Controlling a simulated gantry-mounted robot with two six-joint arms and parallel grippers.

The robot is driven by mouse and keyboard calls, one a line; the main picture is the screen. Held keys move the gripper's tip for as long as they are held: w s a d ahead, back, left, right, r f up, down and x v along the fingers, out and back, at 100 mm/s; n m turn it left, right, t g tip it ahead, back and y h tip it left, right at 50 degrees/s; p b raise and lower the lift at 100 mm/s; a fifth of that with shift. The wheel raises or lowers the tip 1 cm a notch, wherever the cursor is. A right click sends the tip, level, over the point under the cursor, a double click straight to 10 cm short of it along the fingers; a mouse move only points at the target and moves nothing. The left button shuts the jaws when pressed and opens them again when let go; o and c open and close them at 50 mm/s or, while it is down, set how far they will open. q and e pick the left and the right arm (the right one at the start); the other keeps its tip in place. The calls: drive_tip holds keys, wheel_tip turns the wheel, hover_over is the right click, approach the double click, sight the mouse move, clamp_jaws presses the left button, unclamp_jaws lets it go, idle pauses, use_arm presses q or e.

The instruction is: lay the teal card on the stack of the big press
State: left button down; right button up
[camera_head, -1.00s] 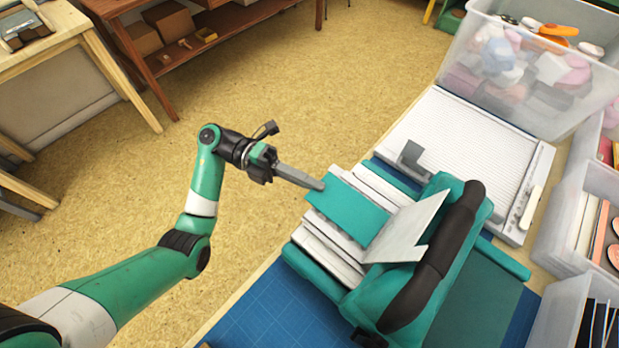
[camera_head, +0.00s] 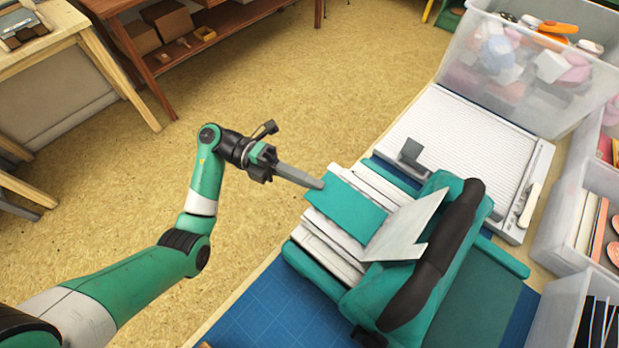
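The teal card (camera_head: 348,208) lies over the white stack (camera_head: 322,243) on the left side of the big press. The big press (camera_head: 385,300) is teal with a thick dark handle (camera_head: 440,255). A pale notched plate (camera_head: 405,232) sticks out from the press over the card's right part and hides some of it. My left gripper (camera_head: 318,184) reaches in from the left, its grey fingers seen edge-on as one bar. The fingertips overlap the card's upper left edge and look shut on it. My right gripper is out of view.
The press stands on a blue cutting mat (camera_head: 270,310). Behind it are a white ridged board (camera_head: 470,140) with a dark grey angled piece (camera_head: 412,155), and a clear bin (camera_head: 540,75) of mixed items. More clear bins line the right side. Open floor lies left of the table.

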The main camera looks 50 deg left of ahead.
use_arm(q)
drive_tip(key=shift+f, duration=0.15)
drive_tip(key=c, duration=1)
unclamp_jaws()
drive_tip(key=v, duration=0.1)
drive_tip(key=b+v, duration=0.1)
drive_tip(key=v, duration=0.1)
drive_tip(key=w+v, duration=0.1)
drive_tip(key=v, duration=0.1)
drive_tip(key=shift+a+f+b, duration=0.15)
drive_tip(key=shift+b, duration=0.15)
drive_tip(key=shift+s+f, duration=0.1)
drive_tip(key=shift+f, duration=0.05)
